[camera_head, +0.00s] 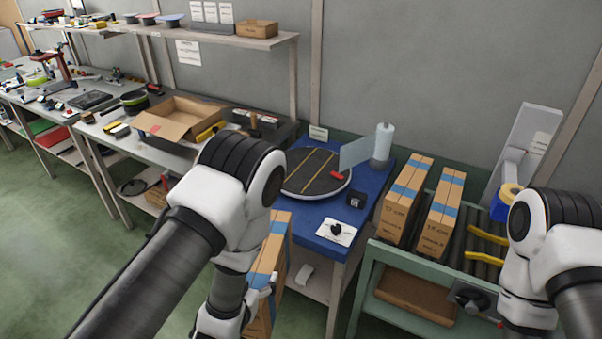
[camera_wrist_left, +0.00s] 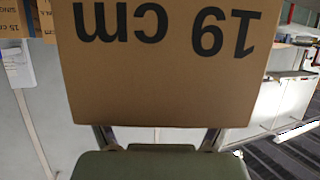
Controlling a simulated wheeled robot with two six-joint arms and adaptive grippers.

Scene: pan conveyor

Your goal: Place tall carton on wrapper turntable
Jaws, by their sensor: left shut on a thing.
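My left gripper (camera_wrist_left: 160,138) is shut on a tall brown carton (camera_wrist_left: 165,80), whose printed "19 cm" appears upside down in the left wrist view. In the head view this carton (camera_head: 281,243) has a blue band and is held in front of the blue table, partly hidden by my left arm. The wrapper turntable (camera_head: 318,187) is a round dark disc with a yellow stripe and pale rim on the blue table, behind the carton. A small red piece (camera_head: 337,175) is at its right edge.
Two more blue-banded cartons (camera_head: 405,192) (camera_head: 441,212) stand on the roller conveyor (camera_head: 484,247) at right. On the blue table (camera_head: 365,219) are a clear panel (camera_head: 356,153), a white roll (camera_head: 383,142) and a small black box (camera_head: 356,200). An open box (camera_head: 176,118) sits on the left bench.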

